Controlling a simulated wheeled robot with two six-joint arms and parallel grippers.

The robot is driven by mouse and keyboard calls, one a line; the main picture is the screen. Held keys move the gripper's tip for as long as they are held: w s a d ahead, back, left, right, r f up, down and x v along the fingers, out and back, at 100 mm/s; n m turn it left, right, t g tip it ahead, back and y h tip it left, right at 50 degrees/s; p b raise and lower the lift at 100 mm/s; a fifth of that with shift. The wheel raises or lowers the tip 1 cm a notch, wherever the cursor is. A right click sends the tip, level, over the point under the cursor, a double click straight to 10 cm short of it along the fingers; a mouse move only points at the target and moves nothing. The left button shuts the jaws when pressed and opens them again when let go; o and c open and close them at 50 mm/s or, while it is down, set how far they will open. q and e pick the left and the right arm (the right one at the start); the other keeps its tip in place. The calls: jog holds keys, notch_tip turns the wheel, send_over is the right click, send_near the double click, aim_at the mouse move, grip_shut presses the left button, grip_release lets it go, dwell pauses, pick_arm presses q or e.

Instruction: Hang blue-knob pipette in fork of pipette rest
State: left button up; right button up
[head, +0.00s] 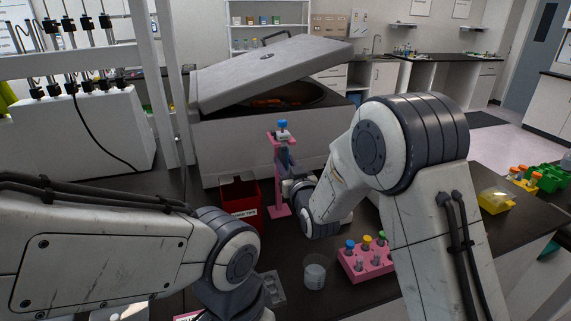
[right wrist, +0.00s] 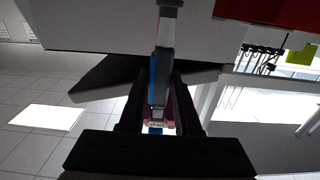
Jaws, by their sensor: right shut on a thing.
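The blue-knob pipette (head: 283,125) stands about upright at the pink pipette rest (head: 279,211), its blue knob at the top, level with the rest's upper end. My right gripper (head: 288,178) is shut on the pipette's body, beside the rest's post. In the right wrist view the pipette (right wrist: 160,75) runs between the two dark fingers, with a pink part of the rest close behind it. I cannot tell whether the pipette sits in the fork or is just in front of it. My left arm is at the lower left; its fingertips are hidden.
A red waste-tips box (head: 240,201) stands just left of the rest. A clear beaker (head: 315,271) and a pink tube rack (head: 362,263) with colour-capped tubes stand in front. A large machine with a raised lid (head: 270,72) is behind. A yellow box (head: 496,201) is at the right.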

jog(key=shift+f, duration=0.25)
jog(key=o, duration=0.9)
jog(key=shift+c, duration=0.2)
jog(key=b+v, duration=0.3)
jog(key=v, duration=0.7)
jog(key=shift+s, duration=0.25)
jog(key=shift+r, duration=0.1)
